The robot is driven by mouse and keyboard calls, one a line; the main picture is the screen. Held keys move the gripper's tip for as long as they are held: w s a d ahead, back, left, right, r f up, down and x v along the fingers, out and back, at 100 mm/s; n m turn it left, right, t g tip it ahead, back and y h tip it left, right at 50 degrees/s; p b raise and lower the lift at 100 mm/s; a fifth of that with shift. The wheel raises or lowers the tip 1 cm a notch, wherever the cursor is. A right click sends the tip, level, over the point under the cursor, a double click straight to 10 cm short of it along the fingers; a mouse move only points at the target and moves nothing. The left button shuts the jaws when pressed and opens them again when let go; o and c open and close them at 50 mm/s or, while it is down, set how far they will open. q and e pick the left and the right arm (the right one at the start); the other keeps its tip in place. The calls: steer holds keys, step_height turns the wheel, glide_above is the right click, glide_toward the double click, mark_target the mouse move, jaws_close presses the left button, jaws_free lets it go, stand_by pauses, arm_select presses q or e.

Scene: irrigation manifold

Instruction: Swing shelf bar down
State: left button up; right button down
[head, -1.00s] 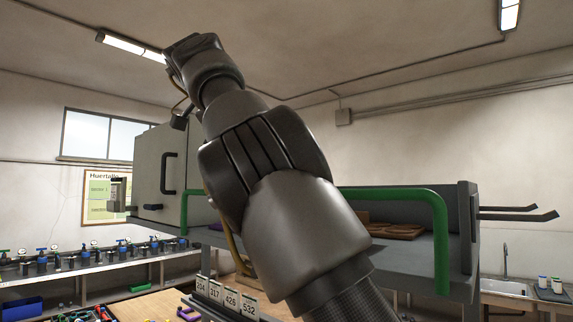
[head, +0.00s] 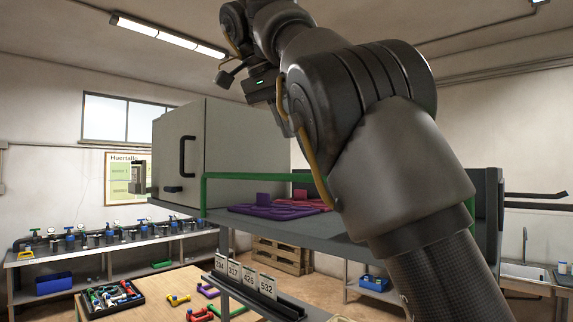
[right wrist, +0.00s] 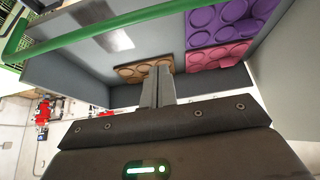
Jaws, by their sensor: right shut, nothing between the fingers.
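The green shelf bar (head: 255,177) runs level above the front edge of the grey shelf (head: 280,224), with an upright leg at its left end. My right arm hides its right part. In the right wrist view the bar (right wrist: 110,40) crosses the upper left. My right gripper (right wrist: 160,70) is shut and empty, its fingers apart from the bar in that picture. My left gripper is not in view.
Purple (head: 275,211) and pink trays lie on the shelf; a brown one (right wrist: 140,70) shows in the wrist view. A grey cabinet (head: 180,155) stands at the shelf's left. Below are number cards (head: 248,283) and a wooden table (head: 160,310) with fittings.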

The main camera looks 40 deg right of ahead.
steer(key=x, duration=0.8)
steer(key=a, duration=0.4)
steer(key=shift+s+a+f, duration=0.15)
steer(key=shift+s+f, duration=0.1)
steer(key=shift+f, duration=0.15)
steer(key=shift+w+d+f, duration=0.15)
steer(key=shift+d, duration=0.15)
